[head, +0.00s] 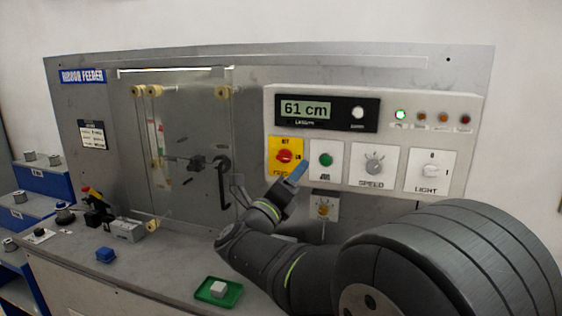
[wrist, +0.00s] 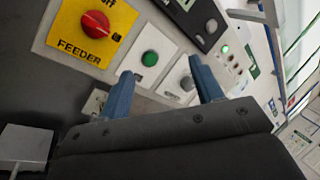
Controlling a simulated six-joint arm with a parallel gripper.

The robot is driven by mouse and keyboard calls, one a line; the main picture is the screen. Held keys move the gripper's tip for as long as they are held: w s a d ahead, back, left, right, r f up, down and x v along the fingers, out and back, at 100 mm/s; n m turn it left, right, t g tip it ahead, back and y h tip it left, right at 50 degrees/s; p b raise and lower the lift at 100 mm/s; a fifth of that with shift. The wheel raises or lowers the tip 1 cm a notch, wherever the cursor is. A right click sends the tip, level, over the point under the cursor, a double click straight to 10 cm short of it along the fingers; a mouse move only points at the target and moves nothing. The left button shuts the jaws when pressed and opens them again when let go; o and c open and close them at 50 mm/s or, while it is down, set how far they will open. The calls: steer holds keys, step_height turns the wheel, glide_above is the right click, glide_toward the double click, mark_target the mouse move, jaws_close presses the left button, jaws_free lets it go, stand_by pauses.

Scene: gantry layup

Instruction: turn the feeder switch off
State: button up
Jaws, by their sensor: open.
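The feeder switch (head: 285,156) is a red rotary knob on a yellow plate at the left of the control panel, with OFF marked above it and ON to its right. In the wrist view the red knob (wrist: 96,24) is at the upper left, above the word FEEDER. Its exact pointing is hard to tell. My gripper (head: 298,172) is just below and right of the yellow plate in the head view. In the wrist view my gripper (wrist: 161,67) shows two blue fingers spread apart with nothing between them. The knob is outside the fingers, not touched.
A green button (head: 326,160), a speed dial (head: 374,164) and a light knob (head: 434,170) sit right of the switch. The display (head: 306,109) reads 61 cm. One green lamp (head: 400,115) is lit. A green tray (head: 232,296) lies on the bench below.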

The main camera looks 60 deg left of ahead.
mark_target(283, 159)
steer(key=s+m+g+y, duration=0.2)
steer(key=s+m+g, duration=0.45)
steer(key=s, duration=0.25)
steer(key=shift+m, duration=0.45)
steer(key=x, duration=1.6)
steer(key=shift+w+a+r, duration=0.1)
steer(key=shift+w+r, duration=0.05)
steer(key=shift+w, duration=0.1)
steer(key=c, duration=1)
